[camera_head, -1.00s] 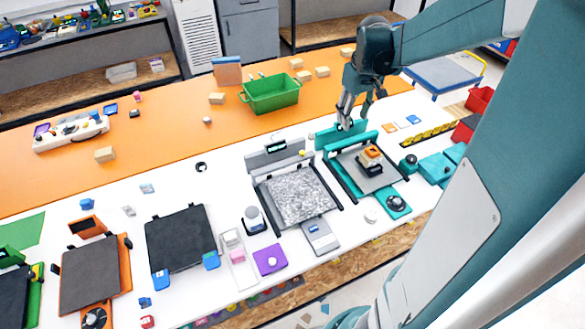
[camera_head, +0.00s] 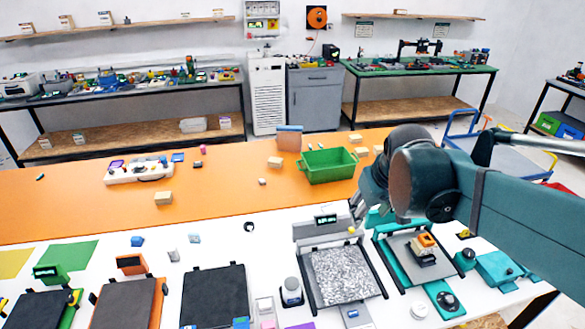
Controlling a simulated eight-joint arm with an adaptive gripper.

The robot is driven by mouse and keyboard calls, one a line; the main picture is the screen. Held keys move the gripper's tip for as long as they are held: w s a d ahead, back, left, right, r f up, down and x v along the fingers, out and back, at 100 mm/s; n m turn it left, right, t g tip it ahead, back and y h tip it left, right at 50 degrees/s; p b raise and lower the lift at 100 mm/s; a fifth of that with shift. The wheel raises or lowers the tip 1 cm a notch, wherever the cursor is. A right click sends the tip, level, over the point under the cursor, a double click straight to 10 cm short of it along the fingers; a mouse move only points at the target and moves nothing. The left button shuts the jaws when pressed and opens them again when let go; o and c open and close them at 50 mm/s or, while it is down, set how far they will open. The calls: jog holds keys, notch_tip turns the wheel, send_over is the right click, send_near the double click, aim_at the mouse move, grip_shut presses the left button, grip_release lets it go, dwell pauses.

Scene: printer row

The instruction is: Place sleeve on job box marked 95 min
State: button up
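In the head view I cannot pick out a sleeve for certain, and no "95 min" marking is readable. A row of flat printers stands on the white table: a grey one with a speckled bed (camera_head: 344,275), a teal one (camera_head: 432,250), a black bed (camera_head: 214,298) and an orange-framed one (camera_head: 125,306). The teal printer bears a small orange-and-black stacked piece (camera_head: 425,247). The grey printer's display (camera_head: 326,219) is too small to read. My gripper (camera_head: 357,208) points down behind the grey and teal printers; my arm hides most of it, and its opening does not show.
A green bin (camera_head: 328,165) and several wooden blocks (camera_head: 163,198) stand on the orange strip behind. A white tray-like holder (camera_head: 138,171) lies far left. A small black ring-like piece (camera_head: 249,227) lies left of the grey printer. Much of the orange strip's left is clear.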

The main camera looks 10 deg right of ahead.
jog(key=s+a+t+y, duration=0.1)
jog(key=s+a+t, duration=0.1)
jog(key=s+a, duration=0.7)
jog(key=shift+s+a+f+t, duration=0.2)
jog(key=shift+a+f+t, duration=0.15)
jog(key=shift+a, duration=0.65)
